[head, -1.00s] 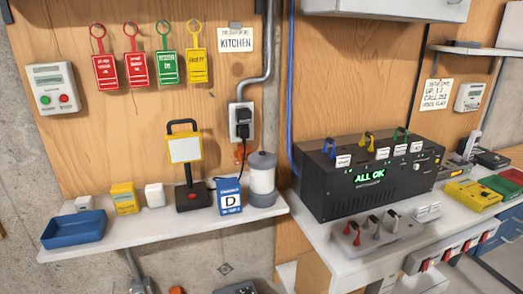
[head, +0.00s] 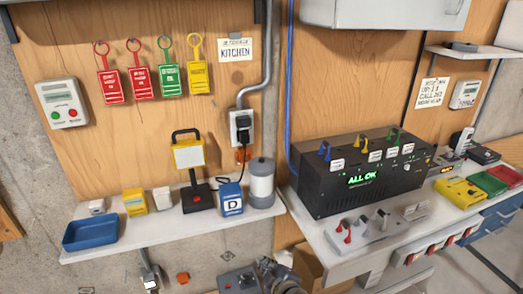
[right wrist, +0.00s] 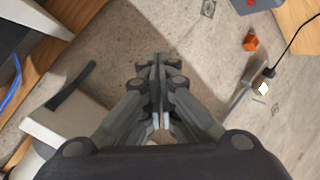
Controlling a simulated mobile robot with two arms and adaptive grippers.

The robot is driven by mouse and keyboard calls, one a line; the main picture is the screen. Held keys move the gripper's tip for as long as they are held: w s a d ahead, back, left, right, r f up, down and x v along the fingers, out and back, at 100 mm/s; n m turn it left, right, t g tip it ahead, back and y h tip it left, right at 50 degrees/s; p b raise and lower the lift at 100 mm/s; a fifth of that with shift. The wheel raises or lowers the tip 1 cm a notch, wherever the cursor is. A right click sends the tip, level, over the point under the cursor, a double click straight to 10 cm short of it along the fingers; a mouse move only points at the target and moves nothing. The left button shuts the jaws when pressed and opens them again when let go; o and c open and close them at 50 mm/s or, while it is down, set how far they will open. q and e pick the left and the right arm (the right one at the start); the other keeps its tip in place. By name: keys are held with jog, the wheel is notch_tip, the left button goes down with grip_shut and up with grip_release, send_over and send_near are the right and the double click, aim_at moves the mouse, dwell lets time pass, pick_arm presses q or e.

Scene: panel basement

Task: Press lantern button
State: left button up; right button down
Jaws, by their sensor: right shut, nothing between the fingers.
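The lantern (head: 188,158) stands upright on the white wall shelf, with a yellow frame, a pale lit panel and a black handle. Its black base (head: 190,205) carries a red button (head: 197,199), which is unobstructed in the head view. My right gripper (head: 270,268) is at the bottom edge of the head view, below the shelf and right of the lantern, well apart from it. In the right wrist view its fingers (right wrist: 158,70) are shut with nothing between them. My left gripper is not in view.
The shelf (head: 140,232) also holds a blue tray (head: 90,233), a yellow box (head: 134,202), a blue D box (head: 231,199) and a grey-lidded canister (head: 261,184). Right of it stands a black panel (head: 345,190) reading ALL OK. Tags hang above.

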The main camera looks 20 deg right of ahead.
jog(key=r+t, duration=0.1)
jog(key=r, duration=0.5)
jog(key=w+a+r+n+t+p, duration=0.1)
jog(key=r, duration=0.5)
jog(key=w+a+r+t+p, duration=0.1)
jog(key=r, duration=0.4)
jog(key=shift+a+r+n+y, duration=0.15)
jog(key=shift+r+n+y, duration=0.25)
jog(key=w+a+r+n+t+y+p, duration=0.1)
jog(key=a+r+n+t+y+p, duration=0.25)
jog(key=r, duration=1.25)
jog(key=a+r+n+g+y+b, duration=0.1)
jog(key=a+r+n+g+y, duration=0.45)
jog(key=n, duration=0.75)
jog(key=a+r+n+g+y+b, duration=0.1)
jog(key=a+r+n+g+y, duration=0.2)
jog(key=a+r+n+y, duration=0.75)
jog(key=w+d+f+n+g+h, duration=0.1)
jog(key=w+d+f+n+h, duration=0.1)
jog(key=d+n+h, duration=0.2)
jog(key=w+d+f+n+g+h, duration=0.1)
jog(key=w+d+f+n+h, duration=0.2)
jog(key=d, duration=0.8)
jog(key=w+d+f+n+g+h, duration=0.2)
jog(key=w+d+n+h, duration=0.1)
jog(key=d+n+h, duration=0.4)
jog(key=shift+d+f+h, duration=0.15)
jog(key=shift+d+h, duration=0.2)
jog(key=shift+d, duration=0.35)
